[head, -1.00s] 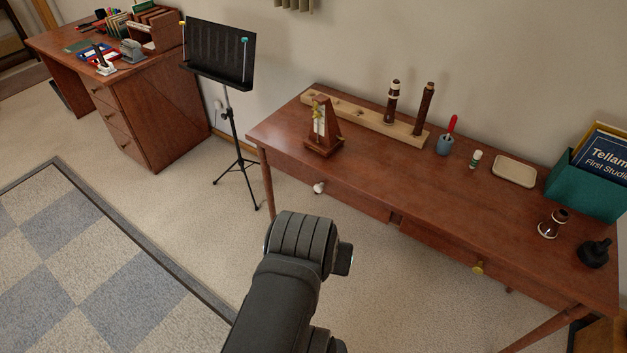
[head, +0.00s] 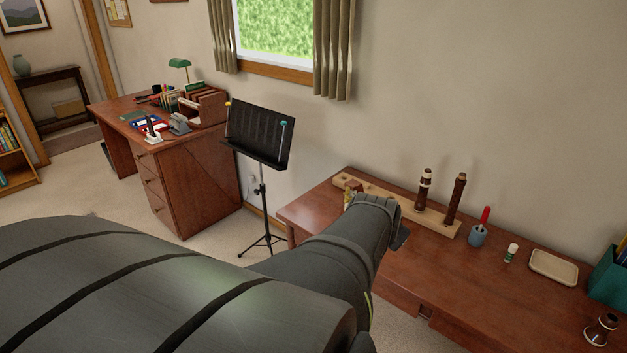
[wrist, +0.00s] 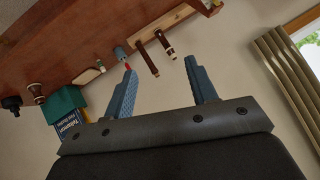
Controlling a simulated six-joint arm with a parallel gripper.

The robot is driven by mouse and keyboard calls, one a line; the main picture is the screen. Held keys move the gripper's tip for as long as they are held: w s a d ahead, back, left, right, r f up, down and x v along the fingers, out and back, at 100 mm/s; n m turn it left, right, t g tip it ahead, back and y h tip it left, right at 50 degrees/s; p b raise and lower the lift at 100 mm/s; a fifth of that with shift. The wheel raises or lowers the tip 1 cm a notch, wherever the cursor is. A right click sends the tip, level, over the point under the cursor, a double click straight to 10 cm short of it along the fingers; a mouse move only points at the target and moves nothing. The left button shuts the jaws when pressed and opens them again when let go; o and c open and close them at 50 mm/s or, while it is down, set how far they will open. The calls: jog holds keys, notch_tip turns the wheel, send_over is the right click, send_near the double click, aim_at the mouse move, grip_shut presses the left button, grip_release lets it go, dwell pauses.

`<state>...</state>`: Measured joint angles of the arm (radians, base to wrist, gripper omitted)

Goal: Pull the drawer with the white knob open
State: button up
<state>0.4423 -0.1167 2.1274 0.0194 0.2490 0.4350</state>
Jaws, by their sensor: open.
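The wooden table (head: 490,275) stands at the right in the head view. My arm covers most of its left front, so the white knob is hidden there. Only a short strip of that drawer's front (head: 397,294) may show beside my arm. The knob is not in the wrist view either. My gripper (wrist: 160,64) is open and empty in the wrist view, its two blue-grey fingers apart. It is tilted, with the table appearing at the upper left and the wall behind.
A wooden rack (head: 400,208) with dark instrument pieces, a blue cup (head: 478,236), a glue stick (head: 511,253) and a tray (head: 554,267) are on the table. A black music stand (head: 260,135) is left of it. A desk (head: 195,180) stands farther left.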

jog(key=w+a+f+t, duration=0.1)
jog(key=w+a+f, duration=0.1)
jog(key=w+f, duration=0.35)
jog(key=w+a+f+t, duration=0.1)
jog(key=w+f, duration=0.1)
jog(key=w, duration=0.6)
jog(key=w+a+f+m+t+h, duration=0.1)
jog(key=w+a+f, duration=0.25)
jog(key=f, duration=0.35)
jog(key=w+a+f, duration=0.2)
jog(key=w+f, duration=0.2)
jog(key=f, duration=0.2)
jog(key=s+a+f+n+h, duration=0.1)
jog(key=s+a+f+h, duration=0.2)
jog(key=f, duration=0.5)
jog(key=s+a+f+h, duration=0.2)
jog(key=s+f, duration=0.2)
jog(key=f, duration=0.4)
jog(key=s+a+f+n+h, duration=0.1)
jog(key=s+a+f+h, duration=0.2)
jog(key=f, duration=0.4)
jog(key=x, duration=1.7)
jog(key=shift+d+t, duration=0.3)
jog(key=shift+t, duration=0.1)
jog(key=shift+c, duration=0.2)
jog(key=shift+s, duration=0.1)
grip_shut()
